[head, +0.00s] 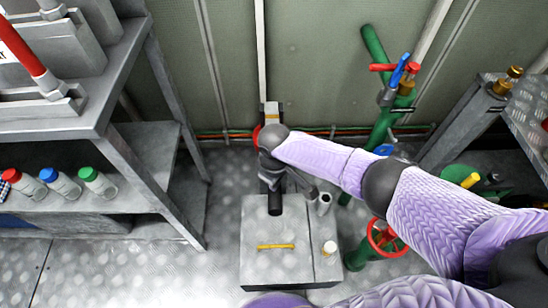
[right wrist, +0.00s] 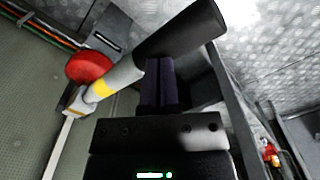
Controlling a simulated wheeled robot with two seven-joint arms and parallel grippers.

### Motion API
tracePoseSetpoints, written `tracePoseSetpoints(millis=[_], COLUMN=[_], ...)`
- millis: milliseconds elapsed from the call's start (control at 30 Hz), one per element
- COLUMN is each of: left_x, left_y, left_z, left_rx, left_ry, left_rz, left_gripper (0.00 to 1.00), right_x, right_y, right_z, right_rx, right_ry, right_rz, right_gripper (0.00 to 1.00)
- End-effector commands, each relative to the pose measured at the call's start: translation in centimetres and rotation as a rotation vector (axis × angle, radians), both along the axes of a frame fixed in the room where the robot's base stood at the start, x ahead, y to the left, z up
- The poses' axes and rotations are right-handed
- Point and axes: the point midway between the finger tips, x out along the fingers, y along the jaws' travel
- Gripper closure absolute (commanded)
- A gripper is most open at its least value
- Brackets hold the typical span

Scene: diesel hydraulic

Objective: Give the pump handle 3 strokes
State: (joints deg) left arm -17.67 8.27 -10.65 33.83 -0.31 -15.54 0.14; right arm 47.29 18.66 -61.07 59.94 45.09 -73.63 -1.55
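The pump handle shows in the right wrist view as a pale lever with a yellow band and a black grip (right wrist: 182,36). In the head view the black grip (head: 275,205) hangs over the back edge of a grey tank (head: 255,275). My right gripper (head: 287,182) is at the grip, and the wrist and gripper hide much of the lever. In the right wrist view the dark fingers (right wrist: 160,85) lie close together, with their tips against or just behind the grip. Whether they clasp it I cannot tell. My left gripper is not in view.
A red valve wheel (head: 387,238) and green pipe (head: 381,125) stand at right. A metal shelf (head: 150,165) with several bottles is at left. Floor between shelf and tank is clear.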

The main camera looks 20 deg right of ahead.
Motion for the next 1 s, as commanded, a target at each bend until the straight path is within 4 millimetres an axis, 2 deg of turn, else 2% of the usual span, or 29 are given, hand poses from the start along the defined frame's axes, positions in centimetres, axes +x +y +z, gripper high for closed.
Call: tracePoseSetpoints(millis=[1000], left_x=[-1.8], left_y=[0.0], left_z=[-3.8], left_rx=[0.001], left_ry=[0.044], left_rz=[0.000], left_gripper=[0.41], right_x=[-0.5], right_y=[0.1], right_z=[-6.4], right_rx=[0.000], right_ry=[0.001], right_rz=[0.000], right_gripper=[1.00])
